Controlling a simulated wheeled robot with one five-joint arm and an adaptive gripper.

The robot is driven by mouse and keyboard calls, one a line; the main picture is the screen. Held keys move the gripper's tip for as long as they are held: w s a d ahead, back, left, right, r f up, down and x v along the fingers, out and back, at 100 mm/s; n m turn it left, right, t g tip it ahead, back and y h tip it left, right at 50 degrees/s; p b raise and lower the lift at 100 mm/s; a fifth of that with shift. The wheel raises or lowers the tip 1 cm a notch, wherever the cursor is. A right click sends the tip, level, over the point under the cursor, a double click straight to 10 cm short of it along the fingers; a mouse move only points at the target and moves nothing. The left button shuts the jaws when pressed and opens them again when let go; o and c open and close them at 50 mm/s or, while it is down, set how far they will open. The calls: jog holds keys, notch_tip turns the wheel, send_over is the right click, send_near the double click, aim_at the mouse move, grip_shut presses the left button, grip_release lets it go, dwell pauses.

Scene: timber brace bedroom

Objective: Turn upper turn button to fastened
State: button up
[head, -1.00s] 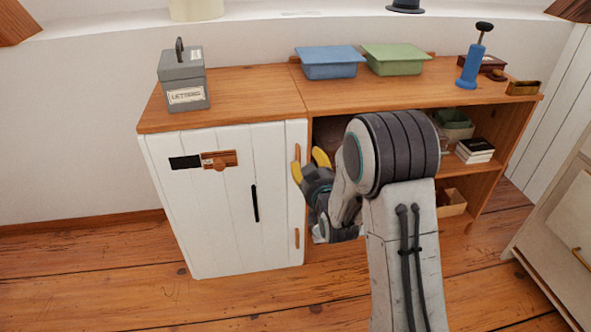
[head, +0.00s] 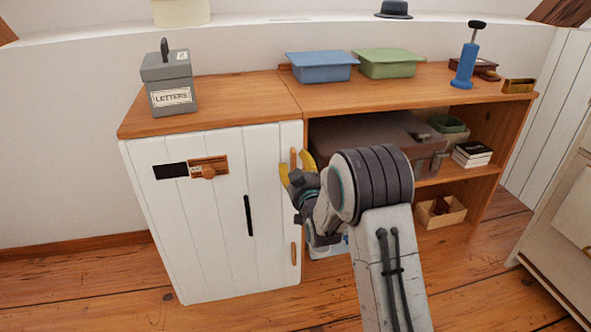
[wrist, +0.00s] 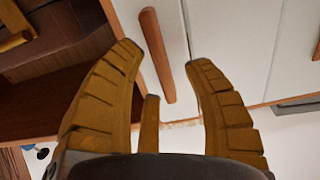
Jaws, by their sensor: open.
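The upper turn button (head: 293,156) is a slim wooden bar on the right edge strip of the white cabinet, beside the door (head: 215,230). It stands roughly upright in the head view. My gripper (head: 296,168) has yellow fingers and is open right in front of it, partly covering its lower end. In the wrist view the button (wrist: 157,55) lies ahead of the gap between my open fingertips (wrist: 165,55), with its lower end in that gap. I cannot tell whether a finger touches it. The lower turn button (head: 294,253) is also upright on the strip.
A black handle (head: 249,215) is on the door. The open shelf to the right holds a brown suitcase (head: 365,145) and books (head: 473,155). A letters box (head: 170,85), a blue tray (head: 322,67) and a green tray (head: 388,64) stand on top.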

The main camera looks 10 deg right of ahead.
jog(key=shift+w, duration=1)
jog(key=shift+c, duration=0.4)
grip_shut()
